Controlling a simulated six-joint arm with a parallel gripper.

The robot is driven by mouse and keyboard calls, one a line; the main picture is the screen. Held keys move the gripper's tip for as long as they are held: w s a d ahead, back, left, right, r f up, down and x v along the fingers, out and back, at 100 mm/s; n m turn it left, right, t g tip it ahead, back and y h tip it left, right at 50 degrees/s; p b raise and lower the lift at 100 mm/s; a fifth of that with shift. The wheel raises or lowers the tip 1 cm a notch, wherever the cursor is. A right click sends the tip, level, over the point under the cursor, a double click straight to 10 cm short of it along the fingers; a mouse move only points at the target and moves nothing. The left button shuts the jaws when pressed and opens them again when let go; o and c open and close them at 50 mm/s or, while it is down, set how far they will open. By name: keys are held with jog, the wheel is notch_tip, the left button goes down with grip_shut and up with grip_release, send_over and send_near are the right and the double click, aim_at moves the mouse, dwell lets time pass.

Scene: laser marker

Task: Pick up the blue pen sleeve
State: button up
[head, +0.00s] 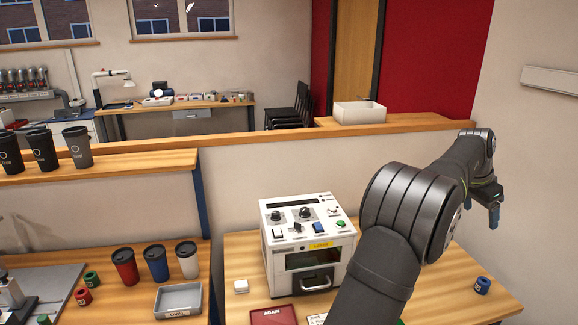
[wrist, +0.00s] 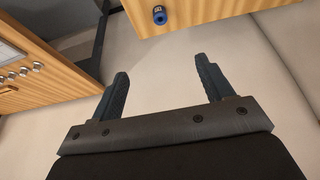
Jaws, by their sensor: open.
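The blue pen sleeve (head: 482,285), a short blue cylinder with a dark mark on its side, stands on the right part of the wooden table in the head view. It also shows in the wrist view (wrist: 159,15), near the top edge, beyond the fingertips. My gripper (head: 494,218) is in the air above the table's right side, well apart from the sleeve. In the wrist view, my gripper (wrist: 162,68) has its two dark fingers spread wide with nothing between them.
The white laser marker (head: 309,245) stands left of my arm on the same table, with a red tray (head: 273,315) in front. Red (head: 83,296) and green (head: 92,279) sleeves, several cups and a grey tray (head: 178,300) are on the left table. The table around the blue sleeve is clear.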

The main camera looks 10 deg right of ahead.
jog(key=shift+c, duration=0.9)
jog(key=n+t+y, duration=0.1)
jog(key=n, duration=0.4)
send_near(484, 282)
jog(key=f, duration=0.3)
jog(key=shift+s+d+f, duration=0.1)
jog(key=shift+s+d, duration=0.1)
jog(key=shift+d, duration=0.05)
jog(key=shift+x, duration=3)
jog(key=shift+w, duration=0.15)
jog(key=c, duration=1.1)
jog(key=shift+o, duration=0.2)
